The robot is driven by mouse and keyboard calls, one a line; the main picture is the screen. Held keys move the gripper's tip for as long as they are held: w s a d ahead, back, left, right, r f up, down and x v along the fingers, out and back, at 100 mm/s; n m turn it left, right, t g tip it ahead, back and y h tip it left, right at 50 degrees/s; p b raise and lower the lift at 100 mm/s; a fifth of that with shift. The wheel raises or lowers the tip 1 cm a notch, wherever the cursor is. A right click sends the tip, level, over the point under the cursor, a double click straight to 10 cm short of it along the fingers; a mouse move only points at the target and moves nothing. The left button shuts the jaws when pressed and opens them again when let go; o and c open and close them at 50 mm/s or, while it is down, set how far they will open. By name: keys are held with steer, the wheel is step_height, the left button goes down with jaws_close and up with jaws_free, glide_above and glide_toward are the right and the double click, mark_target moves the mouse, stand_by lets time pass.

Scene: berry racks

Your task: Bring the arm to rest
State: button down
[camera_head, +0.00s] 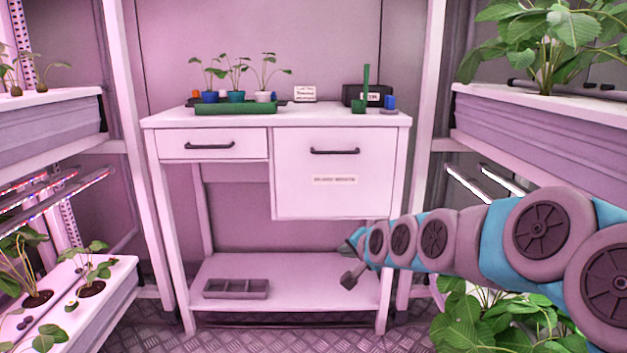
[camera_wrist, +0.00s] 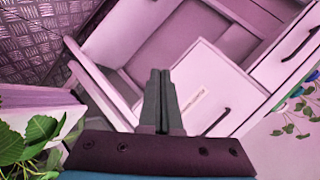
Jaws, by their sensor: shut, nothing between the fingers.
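My arm reaches in from the right side of the head view, and my gripper (camera_head: 349,280) hangs in front of the white desk (camera_head: 330,191), near its right front leg. In the wrist view, my gripper's dark fingers (camera_wrist: 160,76) are pressed together with nothing between them. Beyond the fingers, the wrist view shows the desk's labelled front panel (camera_wrist: 205,85), seen tilted. The gripper looks clear of the desk, but the exact gap cannot be told.
A green tray (camera_head: 236,108) with several potted seedlings stands on the desk. A grey divided tray (camera_head: 236,295) lies on the low shelf. Plant racks stand left (camera_head: 50,130) and right (camera_head: 535,138), with leaves (camera_head: 490,315) below my arm.

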steer(key=s+d+f+n+g+h+p, duration=0.1)
steer(key=s+g, duration=0.3)
steer(key=s, duration=1)
steer(key=s+d+f+n+g+h+p, duration=0.1)
steer(key=s+d+f+n+g, duration=0.2)
steer(key=s, duration=1.2)
steer(key=s+d+f+n+g+h, duration=0.1)
steer(key=s+n+g, duration=0.3)
steer(key=s, duration=1.1)
steer(key=shift+d+f+g+h+p, duration=0.4)
steer(key=shift+d+f+g, duration=0.3)
steer(key=shift+f, duration=0.1)
